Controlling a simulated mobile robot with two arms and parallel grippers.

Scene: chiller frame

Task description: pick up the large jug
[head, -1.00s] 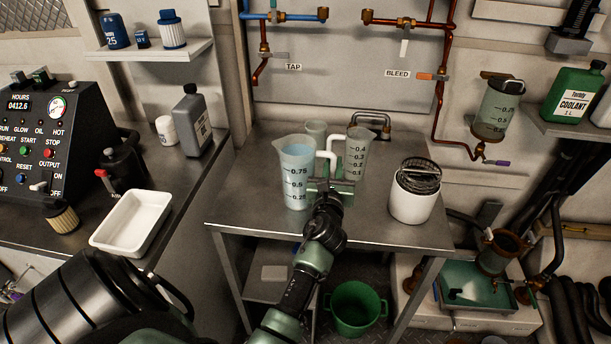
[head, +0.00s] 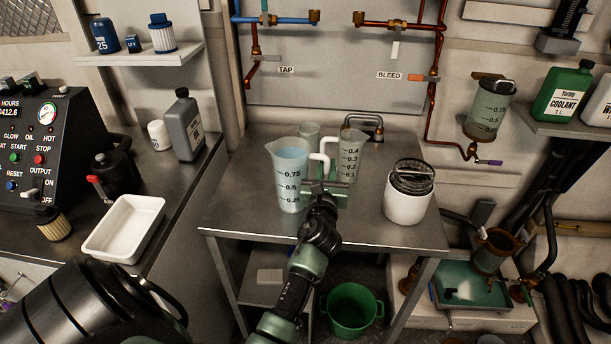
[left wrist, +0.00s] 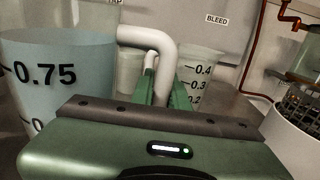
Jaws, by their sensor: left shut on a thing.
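The large jug (head: 289,178) is a tall translucent measuring jug with pale blue contents and marks up to 0.75. It stands upright at the left of the steel table, its white handle (head: 325,161) on its right side. The jug (left wrist: 62,80) fills the left of the left wrist view. My left gripper (head: 325,184) is shut on the jug's handle (left wrist: 165,62), with green fingers around its upright part. The handle's lower end is hidden behind my gripper. My right gripper is not in view.
A smaller measuring jug (head: 350,155) stands close behind the handle, with a clear cup (head: 309,134) behind the large jug. A white container with a dark cage-like top (head: 408,192) stands to the right. The steel table (head: 235,200) is bare at its left and front.

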